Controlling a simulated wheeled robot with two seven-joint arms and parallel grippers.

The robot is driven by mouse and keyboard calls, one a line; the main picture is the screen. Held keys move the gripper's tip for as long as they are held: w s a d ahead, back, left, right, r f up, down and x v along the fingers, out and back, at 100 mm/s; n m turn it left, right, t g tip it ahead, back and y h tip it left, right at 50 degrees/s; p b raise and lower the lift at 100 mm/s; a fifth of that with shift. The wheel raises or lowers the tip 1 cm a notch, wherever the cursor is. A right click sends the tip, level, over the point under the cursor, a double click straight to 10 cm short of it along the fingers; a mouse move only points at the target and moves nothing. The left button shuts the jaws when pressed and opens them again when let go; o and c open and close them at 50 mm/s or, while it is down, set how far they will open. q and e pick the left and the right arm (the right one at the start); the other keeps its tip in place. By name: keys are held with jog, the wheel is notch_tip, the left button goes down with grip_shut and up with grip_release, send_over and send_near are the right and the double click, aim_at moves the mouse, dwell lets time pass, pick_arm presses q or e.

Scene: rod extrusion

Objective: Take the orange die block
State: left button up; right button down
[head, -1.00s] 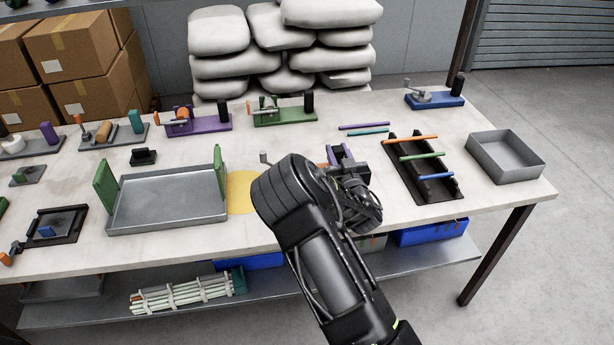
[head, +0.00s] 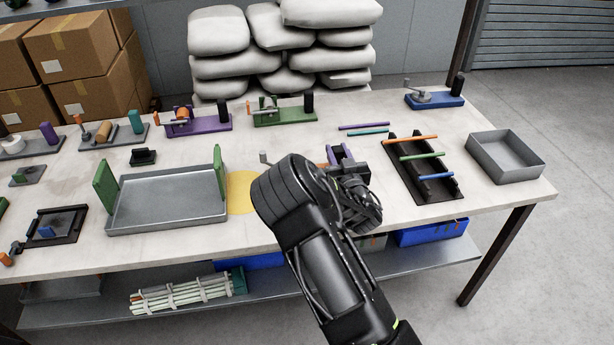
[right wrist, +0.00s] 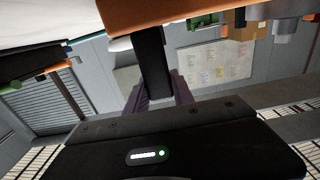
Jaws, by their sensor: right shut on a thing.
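The orange die block (right wrist: 190,14) shows as a large, close orange surface along the top edge of the right wrist view, partly cut off by the frame. In the head view my right gripper (head: 350,168) is low over the middle of the table, mostly hidden by my own arm. The block's underside contact is hidden. My left gripper is not in view.
A black rack (head: 428,192) with several coloured rods and a grey bin (head: 505,155) stand to the right. A grey tray (head: 165,203) with green ends and a yellow disc (head: 241,195) lie to the left. Purple (head: 210,125) and green (head: 285,117) fixtures stand behind.

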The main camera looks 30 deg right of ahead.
jog(key=shift+r, duration=0.15)
notch_tip(320, 180, up, 10)
jog(key=shift+f, duration=0.1)
dwell(0.6)
dwell(0.5)
